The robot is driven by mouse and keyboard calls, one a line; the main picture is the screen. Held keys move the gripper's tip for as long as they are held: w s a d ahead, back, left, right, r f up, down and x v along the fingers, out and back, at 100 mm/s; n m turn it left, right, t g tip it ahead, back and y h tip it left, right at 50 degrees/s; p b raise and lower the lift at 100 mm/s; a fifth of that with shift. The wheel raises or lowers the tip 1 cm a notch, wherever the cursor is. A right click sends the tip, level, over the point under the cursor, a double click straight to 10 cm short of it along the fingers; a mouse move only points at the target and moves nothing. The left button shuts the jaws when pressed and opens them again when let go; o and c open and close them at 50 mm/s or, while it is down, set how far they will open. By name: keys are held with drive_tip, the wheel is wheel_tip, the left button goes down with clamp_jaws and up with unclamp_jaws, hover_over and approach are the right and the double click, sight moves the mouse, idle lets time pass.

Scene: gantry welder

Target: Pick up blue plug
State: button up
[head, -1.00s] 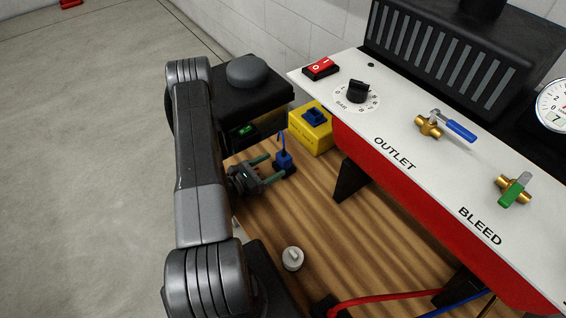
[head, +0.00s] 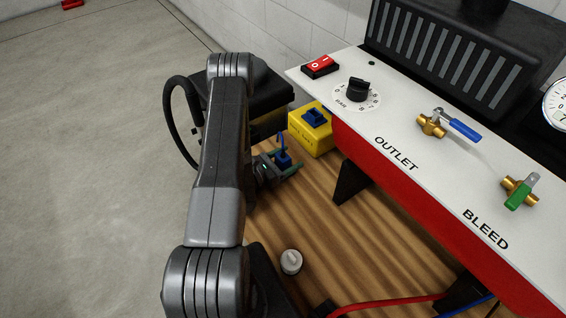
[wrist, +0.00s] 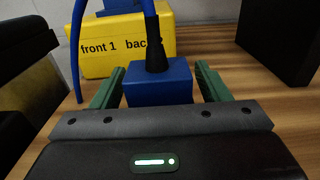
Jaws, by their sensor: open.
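The blue plug (head: 283,160) stands on the wooden bench, with a blue cable rising from it. In the wrist view the blue plug (wrist: 160,84) is a blue block with a black cable boot on top. My gripper (head: 285,163) is open, with one green finger on each side of the plug. In the wrist view the fingers of my gripper (wrist: 160,90) flank the block, with a narrow gap visible on the left side; I cannot tell whether the right finger touches.
A yellow box (head: 309,135) with a blue socket on top stands just behind the plug. The red and white panel (head: 400,150) rises to the right. A grey knob (head: 291,261) sits on the bench (head: 330,240) nearer the front.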

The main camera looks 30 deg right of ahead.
drive_tip(key=c, duration=1.1)
